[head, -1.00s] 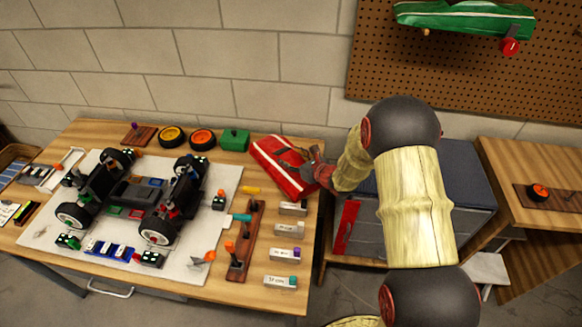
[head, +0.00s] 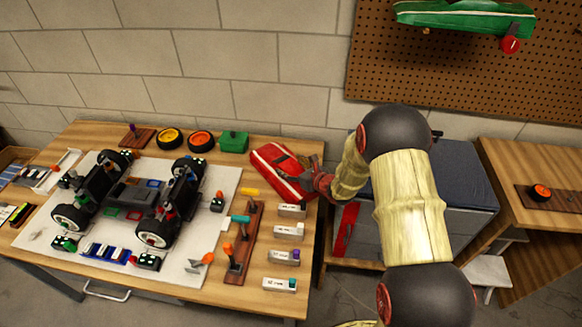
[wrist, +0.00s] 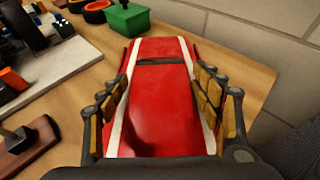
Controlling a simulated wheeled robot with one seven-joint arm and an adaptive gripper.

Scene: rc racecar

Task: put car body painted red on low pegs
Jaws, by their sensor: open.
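The red car body (head: 277,171), with white side stripes, lies at the back right of the wooden table. In the wrist view the red car body (wrist: 160,98) runs lengthwise between the two fingers of my gripper (wrist: 165,105). The fingers are open, one along each long side; I cannot tell whether they touch it. In the head view my gripper (head: 313,176) is at the right end of the body and partly hides it. A green car body (head: 465,18) hangs on the pegboard (head: 470,75) at the upper right, with a red knob below it.
A car chassis (head: 130,195) with wheels stands on a white mat (head: 190,265) left of my gripper. A green box (head: 233,142) and loose wheels (head: 201,141) stand behind. Small labelled blocks (head: 282,256) line the right edge. A dark-topped cabinet (head: 450,185) stands right of the table.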

